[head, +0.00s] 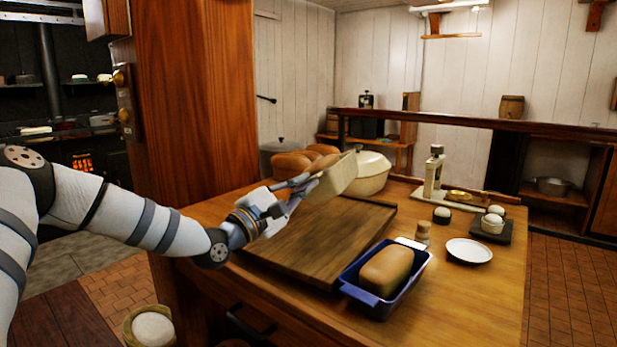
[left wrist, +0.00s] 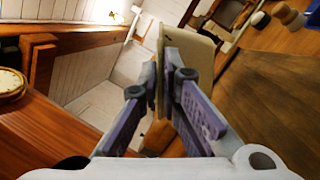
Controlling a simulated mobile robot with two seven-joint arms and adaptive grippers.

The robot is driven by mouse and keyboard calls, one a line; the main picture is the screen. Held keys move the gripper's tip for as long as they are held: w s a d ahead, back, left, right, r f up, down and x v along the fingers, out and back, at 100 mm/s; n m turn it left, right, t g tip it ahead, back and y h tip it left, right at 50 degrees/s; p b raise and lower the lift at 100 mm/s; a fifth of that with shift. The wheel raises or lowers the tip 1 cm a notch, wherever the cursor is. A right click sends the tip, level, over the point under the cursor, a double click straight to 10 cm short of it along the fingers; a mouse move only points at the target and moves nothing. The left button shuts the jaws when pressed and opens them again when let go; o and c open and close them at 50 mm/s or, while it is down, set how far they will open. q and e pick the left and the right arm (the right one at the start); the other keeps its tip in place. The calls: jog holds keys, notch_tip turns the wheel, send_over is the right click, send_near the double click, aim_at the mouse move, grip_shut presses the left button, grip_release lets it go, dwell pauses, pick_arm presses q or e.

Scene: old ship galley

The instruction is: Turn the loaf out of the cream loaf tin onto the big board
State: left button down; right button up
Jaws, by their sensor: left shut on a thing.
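The cream loaf tin (head: 338,177) is held tilted in the air above the back part of the big board (head: 325,245), clear of the board. My left gripper (head: 308,186) is shut on the tin's wall. In the left wrist view the fingers (left wrist: 168,75) pinch the cream tin (left wrist: 197,55). The inside of the tin is turned away, so I cannot tell whether a loaf is in it. The big board is bare where I see it. My right gripper is not in view.
A blue tin (head: 366,299) with a loaf (head: 386,270) stands right of the board. Behind the board are brown loaves (head: 292,162) and a cream lidded pot (head: 372,170). A shaker (head: 423,234), a white plate (head: 469,251) and a bottle (head: 434,172) stand at the right.

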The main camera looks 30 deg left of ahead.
pick_arm(q)
jog(key=f+n+y+b, duration=0.2)
jog(key=n+y, duration=0.1)
jog(key=n, duration=0.4)
jog(key=f+n+y+b, duration=0.2)
jog(key=n+y+b, duration=0.1)
jog(key=n, duration=0.5)
jog(key=f+n+y+b, duration=0.2)
jog(key=n+y, duration=0.3)
jog(key=n, duration=0.3)
jog(key=shift+a+f, duration=0.35)
jog(key=shift+f, duration=0.2)
jog(key=n+g+y+b, duration=0.1)
jog(key=n, duration=0.2)
jog(key=shift+d+b, duration=0.1)
jog(key=shift+b, duration=0.2)
jog(key=shift+g, duration=0.3)
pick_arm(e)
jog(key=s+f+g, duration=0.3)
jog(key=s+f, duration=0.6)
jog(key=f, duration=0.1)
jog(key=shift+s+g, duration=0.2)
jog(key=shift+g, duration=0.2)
pick_arm(q)
jog(key=shift+r, duration=0.15)
